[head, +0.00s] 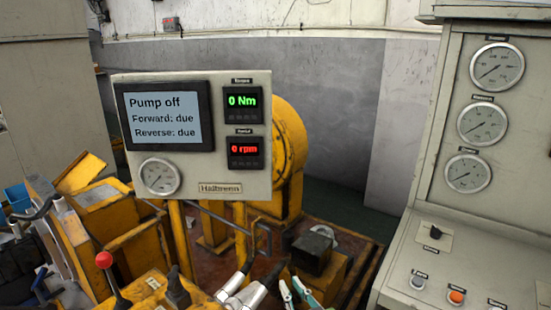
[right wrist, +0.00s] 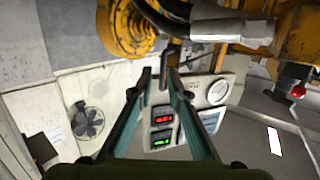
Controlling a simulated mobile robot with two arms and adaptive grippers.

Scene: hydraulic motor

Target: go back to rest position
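My right gripper (head: 293,291) shows at the bottom edge of the head view, its teal fingertips apart. In the right wrist view its two long fingers (right wrist: 160,80) run forward with a gap between them and nothing held. Beyond them is the instrument panel, upside down. In the head view this grey panel (head: 225,170) reads "Pump off", "Forward: due", "Reverse: due", 0 Nm and 0 rpm. I cannot make out my left gripper in the head view.
A lever with a red knob (head: 104,260) stands at the lower left. A grey console (head: 405,262) with gauges and buttons is at the right. The yellow motor (head: 290,140) is behind the panel. A dark block (head: 312,252) sits near my right gripper. A fan (right wrist: 88,120) shows in the wrist view.

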